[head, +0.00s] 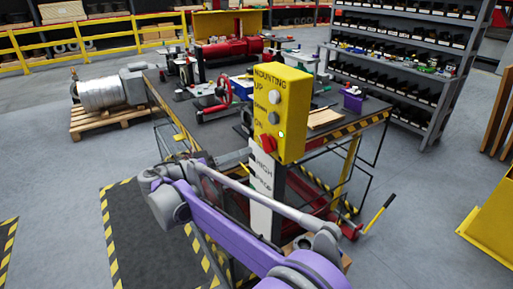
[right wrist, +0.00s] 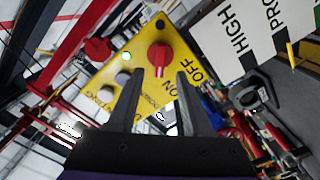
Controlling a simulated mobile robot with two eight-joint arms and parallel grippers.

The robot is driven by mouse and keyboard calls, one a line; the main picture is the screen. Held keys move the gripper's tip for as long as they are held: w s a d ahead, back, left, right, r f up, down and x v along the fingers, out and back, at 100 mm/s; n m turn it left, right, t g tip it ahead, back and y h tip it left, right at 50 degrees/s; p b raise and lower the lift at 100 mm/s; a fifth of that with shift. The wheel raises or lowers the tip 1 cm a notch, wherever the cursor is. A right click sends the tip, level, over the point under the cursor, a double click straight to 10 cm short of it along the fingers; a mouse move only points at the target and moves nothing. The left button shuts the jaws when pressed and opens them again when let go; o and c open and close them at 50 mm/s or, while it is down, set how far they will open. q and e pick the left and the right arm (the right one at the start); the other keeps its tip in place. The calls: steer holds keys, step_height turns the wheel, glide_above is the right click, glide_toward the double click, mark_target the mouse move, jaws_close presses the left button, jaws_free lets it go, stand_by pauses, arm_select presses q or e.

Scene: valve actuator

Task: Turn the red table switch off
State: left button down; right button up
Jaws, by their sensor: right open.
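The red switch (head: 267,145) sits low on the front of the yellow control box (head: 282,98). In the right wrist view, the red switch (right wrist: 160,57) has its grip ridge pointing down the picture, beside the printed words ON and OFF. A small green light (right wrist: 127,57) glows near it. My right gripper (right wrist: 160,75) is open, its two dark fingers pointing at the switch, one to each side of its lower end. I cannot tell whether they touch it. In the head view my right gripper (head: 236,158) is small and partly hidden, just left of the box. My left gripper is out of view.
A white sign (head: 264,190) with HIGH on it hangs below the box. A workbench (head: 330,130) with a red handwheel (head: 222,90) stands behind. A shelf rack (head: 400,60) is at the back right. Grey floor (head: 420,190) is open at right.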

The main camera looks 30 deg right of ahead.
mark_target(263, 146)
steer(key=d, duration=0.6)
steer(key=shift+w+d, duration=0.15)
steer(key=shift+w, duration=0.15)
steer(key=shift+c, duration=0.2)
jaws_close()
